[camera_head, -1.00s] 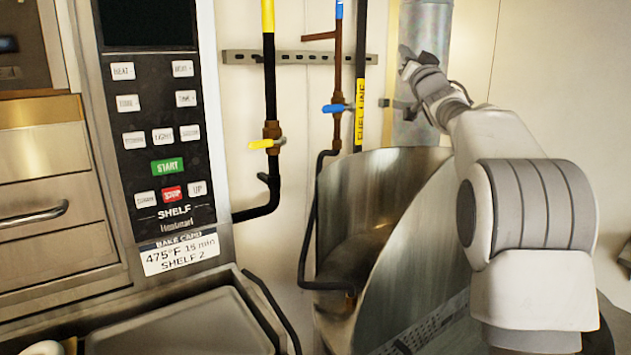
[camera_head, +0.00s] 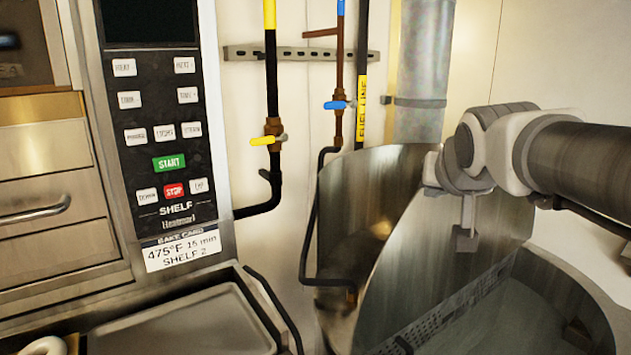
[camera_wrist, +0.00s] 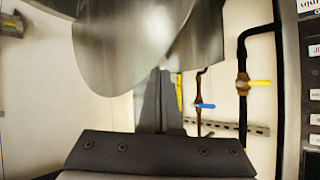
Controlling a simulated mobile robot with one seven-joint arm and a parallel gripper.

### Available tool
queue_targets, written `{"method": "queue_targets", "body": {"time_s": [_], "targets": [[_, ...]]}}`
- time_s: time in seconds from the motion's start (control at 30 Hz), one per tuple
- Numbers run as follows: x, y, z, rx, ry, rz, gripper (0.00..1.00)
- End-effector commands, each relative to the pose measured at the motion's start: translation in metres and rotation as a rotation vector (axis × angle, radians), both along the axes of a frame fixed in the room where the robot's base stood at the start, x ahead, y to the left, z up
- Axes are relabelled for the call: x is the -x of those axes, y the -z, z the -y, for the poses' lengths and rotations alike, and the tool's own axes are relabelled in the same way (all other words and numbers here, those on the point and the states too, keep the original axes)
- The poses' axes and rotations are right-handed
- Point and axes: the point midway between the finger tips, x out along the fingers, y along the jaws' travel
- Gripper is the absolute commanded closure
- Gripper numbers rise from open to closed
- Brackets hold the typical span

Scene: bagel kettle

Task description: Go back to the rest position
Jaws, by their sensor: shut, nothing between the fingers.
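My gripper (camera_head: 465,238) hangs at the end of my arm in the head view, fingers pointing down. It is in front of the curved steel wall of the kettle (camera_head: 360,195) and above the kettle's opening at lower right. The fingers look shut and empty. In the wrist view, the closed fingers of my gripper (camera_wrist: 160,100) stand together in the middle, with nothing between them. The kettle's curved steel (camera_wrist: 125,45) fills the top of that view. Whether my gripper touches the kettle cannot be told.
A perforated strainer (camera_head: 440,320) lies inside the kettle. An oven control panel (camera_head: 165,135) stands left, above a steel tray (camera_head: 185,325). Pipes with a yellow valve (camera_head: 263,140) and a blue valve (camera_head: 337,105) run up the back wall. A steel duct (camera_head: 420,75) rises behind the kettle.

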Motion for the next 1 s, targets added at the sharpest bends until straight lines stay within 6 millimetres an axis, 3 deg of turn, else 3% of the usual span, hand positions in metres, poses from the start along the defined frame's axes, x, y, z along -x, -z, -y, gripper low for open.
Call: {"method": "queue_targets", "body": {"time_s": [0.03,0.2,0.3,0.43,0.6,1.0], "targets": [[0.023,0.016,-0.006,0.005,-0.017,-0.052,1.0],[0.1,0.077,-0.024,0.025,-0.089,-0.246,1.0],[0.141,0.109,-0.033,0.035,-0.136,-0.348,1.0],[0.181,0.14,-0.041,0.041,-0.187,-0.447,1.0],[0.205,0.159,-0.046,0.045,-0.219,-0.507,1.0],[0.207,0.161,-0.047,0.046,-0.223,-0.513,1.0]]}}
